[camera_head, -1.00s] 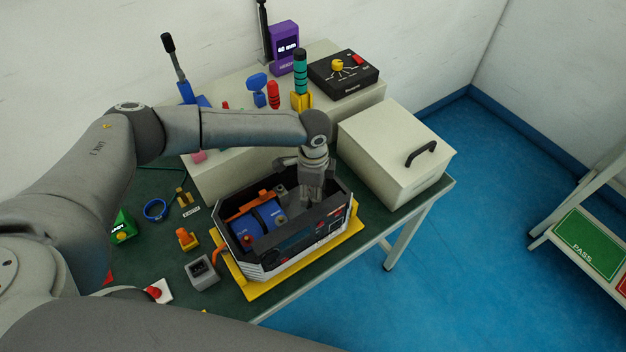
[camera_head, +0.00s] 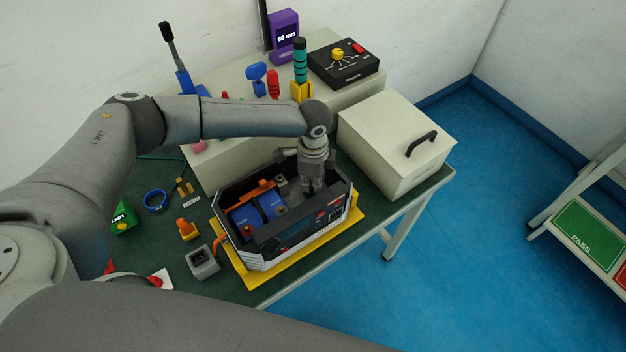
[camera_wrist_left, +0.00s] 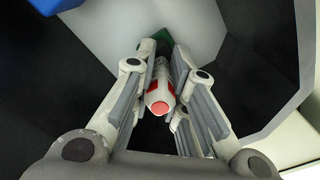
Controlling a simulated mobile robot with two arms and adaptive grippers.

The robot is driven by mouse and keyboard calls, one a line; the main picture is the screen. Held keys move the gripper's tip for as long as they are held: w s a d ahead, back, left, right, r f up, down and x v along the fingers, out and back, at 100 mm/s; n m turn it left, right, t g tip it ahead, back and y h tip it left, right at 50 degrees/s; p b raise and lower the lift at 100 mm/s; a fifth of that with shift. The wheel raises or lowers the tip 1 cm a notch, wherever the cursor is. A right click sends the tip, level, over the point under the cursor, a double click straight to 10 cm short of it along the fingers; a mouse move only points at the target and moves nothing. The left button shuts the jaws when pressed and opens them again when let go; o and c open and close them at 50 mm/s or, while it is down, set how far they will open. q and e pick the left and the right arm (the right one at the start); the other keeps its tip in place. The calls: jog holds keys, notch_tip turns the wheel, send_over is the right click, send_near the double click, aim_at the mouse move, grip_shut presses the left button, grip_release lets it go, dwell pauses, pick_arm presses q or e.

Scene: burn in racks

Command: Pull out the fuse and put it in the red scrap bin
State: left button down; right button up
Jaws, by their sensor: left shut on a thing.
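My left gripper (camera_head: 312,188) reaches down into the open black-walled unit (camera_head: 293,243) on the bench, near its back right inner corner. In the left wrist view my left gripper (camera_wrist_left: 160,105) is shut on the fuse (camera_wrist_left: 161,92), a small white piece with red marks, held between the two fingers. The fuse's far end is near a small green patch; I cannot tell whether it still sits in a socket. In the head view the gripper hides the fuse. The red scrap bin cannot be made out. My right gripper is not in view.
The unit stands on a yellow tray (camera_head: 250,291). Its walls surround the gripper closely. A cream box with a black handle (camera_head: 392,147) stands to the right. A grey block (camera_head: 203,263) and an orange part (camera_head: 187,230) lie left. A raised shelf with tools is behind.

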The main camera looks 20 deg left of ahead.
pick_arm(q)
jog(key=shift+r+p, duration=0.55)
jog(key=shift+p, duration=0.1)
dwell(0.6)
jog(key=shift+r+p, duration=0.25)
jog(key=shift+p, duration=0.1)
dwell(0.6)
jog(key=shift+r+p, duration=1.5)
jog(key=shift+p, duration=0.15)
